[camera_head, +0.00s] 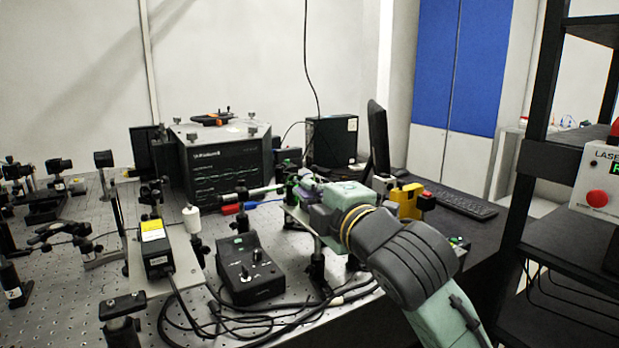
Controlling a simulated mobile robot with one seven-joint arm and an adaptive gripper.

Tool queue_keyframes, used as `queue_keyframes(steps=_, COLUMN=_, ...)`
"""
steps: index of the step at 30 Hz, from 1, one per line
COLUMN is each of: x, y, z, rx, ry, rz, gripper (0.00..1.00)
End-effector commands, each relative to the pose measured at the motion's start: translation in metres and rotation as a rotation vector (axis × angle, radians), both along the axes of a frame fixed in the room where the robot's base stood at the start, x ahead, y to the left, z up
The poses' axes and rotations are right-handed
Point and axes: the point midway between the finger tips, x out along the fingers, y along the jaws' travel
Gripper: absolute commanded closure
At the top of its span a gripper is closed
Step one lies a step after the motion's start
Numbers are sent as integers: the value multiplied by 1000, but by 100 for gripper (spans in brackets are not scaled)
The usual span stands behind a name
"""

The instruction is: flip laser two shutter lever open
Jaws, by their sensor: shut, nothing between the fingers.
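My arm reaches in from the lower right, and my gripper (291,186) is over the bench just right of centre, with its fingers shut and empty. The fingertips are small here and partly hidden among dark parts behind them. A small black module with a yellow warning label (153,230) stands on a grey plate at the left, well apart from my gripper. A white rounded knob on a thin post (191,219) stands right beside it. A black post at the far left bears a small "2" mark (14,294). I cannot tell which part is the laser two shutter lever.
A black control box with knobs (246,268) sits in front, with loose cables (283,321) around it. A large black instrument (229,165) stands behind. Optical mounts (60,166) fill the left. A monitor (377,140), keyboard (459,199) and black rack (526,170) are at the right.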

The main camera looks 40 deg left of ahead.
Motion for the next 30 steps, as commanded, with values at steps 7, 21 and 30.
queue_keyframes(steps=7, x=19, y=38, z=3, rx=-1, ry=4, rz=2, gripper=100)
queue_keyframes(steps=21, x=74, y=77, z=-1, rx=0, ry=2, rz=-2, gripper=100)
queue_keyframes(steps=30, x=83, y=75, z=-3, rx=1, ry=0, rz=0, gripper=100)
